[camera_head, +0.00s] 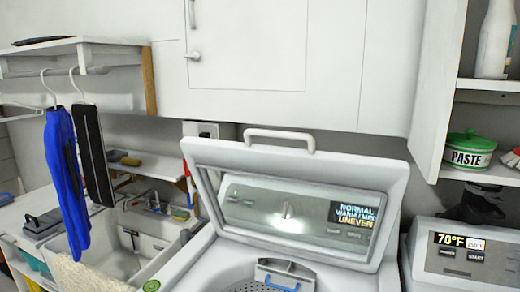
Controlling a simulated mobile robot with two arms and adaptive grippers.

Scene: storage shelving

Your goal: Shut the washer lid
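The white top-loading washer (192,268) stands at the bottom centre of the head view. Neither gripper shows in the view.
A second machine (425,262) with a "70°F" panel stands at right, under shelves with a green PASTE tub (466,150) and a white bottle (496,40). A sink (125,262) and hanging blue cloth (66,180) are at left. White cabinets (260,45) hang behind the lid.

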